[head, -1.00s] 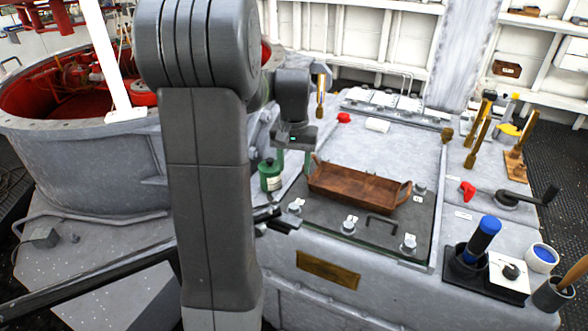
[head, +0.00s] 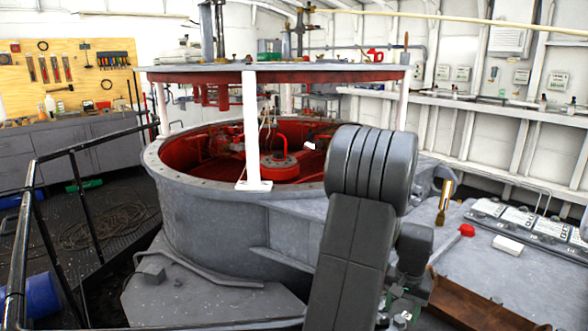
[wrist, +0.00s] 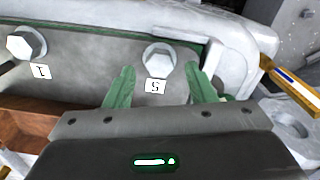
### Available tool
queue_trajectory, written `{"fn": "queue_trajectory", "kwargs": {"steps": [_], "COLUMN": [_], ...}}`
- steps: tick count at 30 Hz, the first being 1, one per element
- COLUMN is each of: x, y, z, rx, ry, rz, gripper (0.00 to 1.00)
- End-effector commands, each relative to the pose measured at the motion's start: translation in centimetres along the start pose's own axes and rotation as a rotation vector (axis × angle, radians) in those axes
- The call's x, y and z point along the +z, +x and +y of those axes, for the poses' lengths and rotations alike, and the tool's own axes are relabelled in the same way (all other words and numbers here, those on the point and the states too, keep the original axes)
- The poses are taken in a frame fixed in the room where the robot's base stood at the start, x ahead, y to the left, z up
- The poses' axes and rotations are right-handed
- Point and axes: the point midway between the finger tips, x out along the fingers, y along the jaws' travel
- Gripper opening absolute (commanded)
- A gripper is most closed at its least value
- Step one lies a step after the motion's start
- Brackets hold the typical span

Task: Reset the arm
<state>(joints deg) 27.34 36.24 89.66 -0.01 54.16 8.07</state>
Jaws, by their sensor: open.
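My gripper shows in the wrist view (wrist: 158,88) with its two green fingers apart and nothing between them. Beyond the fingers are a bolt (wrist: 160,58) and a label marked 5 on a grey plate. Another bolt (wrist: 27,43) with a label marked 1 is at the left. In the head view, my arm rises at the lower right and my gripper is mostly hidden at the bottom edge. The wooden tray (head: 478,303) lies right of my arm, cut off by the bottom edge; part of it also shows in the wrist view (wrist: 30,120).
A large round grey housing (head: 225,225) with a red interior stands left of my arm. A black railing (head: 85,185) is at the far left.

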Motion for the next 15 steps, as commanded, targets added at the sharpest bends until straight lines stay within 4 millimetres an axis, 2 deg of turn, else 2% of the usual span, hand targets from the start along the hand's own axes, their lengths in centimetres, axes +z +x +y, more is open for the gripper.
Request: {"fn": "queue_trajectory", "kwargs": {"steps": [3, 15], "x": [0.0, 0.0], "y": [2.2, 1.8], "z": [0.0, 0.0], "rx": [0.000, 0.000], "ry": [0.000, -0.111], "rz": [-0.002, 0.001], "gripper": [0.50, 0.50]}}
